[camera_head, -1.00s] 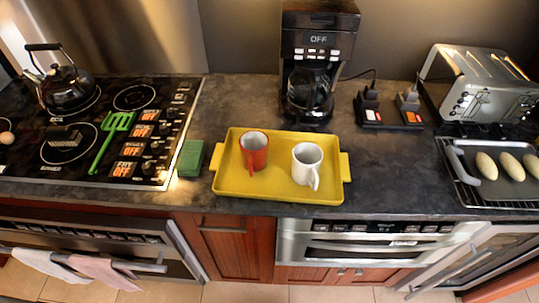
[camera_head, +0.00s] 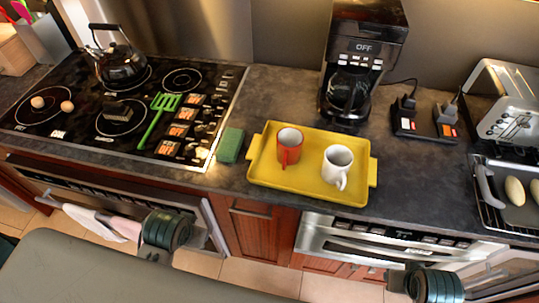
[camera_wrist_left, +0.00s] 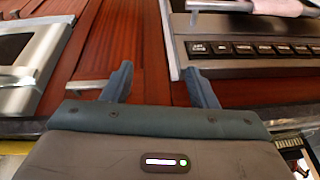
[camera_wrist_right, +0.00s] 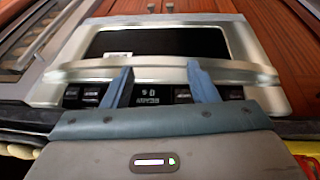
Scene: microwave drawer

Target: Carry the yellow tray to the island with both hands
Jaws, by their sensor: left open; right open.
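The yellow tray (camera_head: 268,180) lies flat on the dark counter, with a handle at its left and right ends. A red mug (camera_head: 289,147) stands in its left half and a white mug (camera_head: 338,166) in its right half. My left gripper (camera_wrist_left: 157,75) is open and empty, low in front of the cabinet and oven fronts. My right gripper (camera_wrist_right: 158,72) is open and empty in front of the microwave drawer. Both arms are below the counter edge, apart from the tray. The island cannot be made out.
A green sponge (camera_head: 230,145) lies just left of the tray, beside the cooktop (camera_head: 65,112) with a kettle (camera_head: 118,62) and green spatula (camera_head: 158,120). A coffee maker (camera_head: 352,75) stands behind the tray. A black switch block (camera_head: 425,125) and a toaster (camera_head: 505,105) are right.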

